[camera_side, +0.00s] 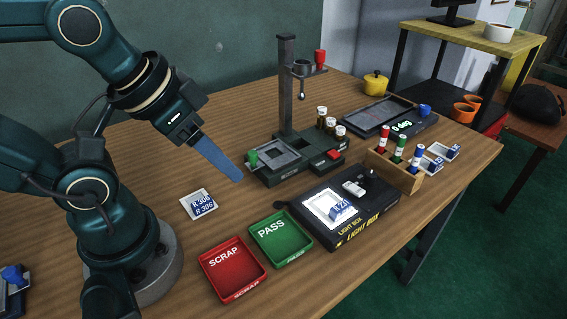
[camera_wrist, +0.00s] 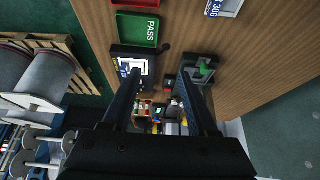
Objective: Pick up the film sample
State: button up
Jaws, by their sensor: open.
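A white film sample with a blue label (camera_side: 198,204), reading about "R 306", lies flat on the table left of the PASS tray. Its edge also shows at the top of the wrist view (camera_wrist: 225,6). Another blue-labelled sample (camera_side: 342,211) is on the light box (camera_side: 322,230). Two more (camera_side: 431,163) (camera_side: 452,152) lie at the right by the vial rack. My gripper (camera_side: 238,177) is above the table, apart from every sample, pointing down and right. In the wrist view its two fingers (camera_wrist: 162,78) are apart with nothing held between them.
A red SCRAP tray (camera_side: 232,270) and green PASS tray (camera_side: 281,238) sit at the front. The tower stand (camera_side: 285,95) rises behind, with a green-knobbed base (camera_side: 270,165). A wooden rack (camera_side: 398,175) holds vials. A flat device with display (camera_side: 385,118) is at the back. Bare table surrounds the loose sample.

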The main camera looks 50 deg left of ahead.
jog(key=shift+c, duration=0.3)
dwell(0.5)
jog(key=w+r+n, duration=0.1)
jog(key=w+r, duration=0.2)
jog(key=w, duration=0.2)
jog(key=m+g, duration=0.1)
jog(key=g, duration=0.1)
send_over(341, 206)
jog(key=s, duration=0.1)
jog(key=f, duration=1)
jog(key=shift+s+a, duration=0.1)
jog(key=shift+s, duration=0.1)
jog(key=shift+f+g, duration=0.3)
jog(key=shift+f, duration=0.15)
jog(key=shift+x, duration=2.1)
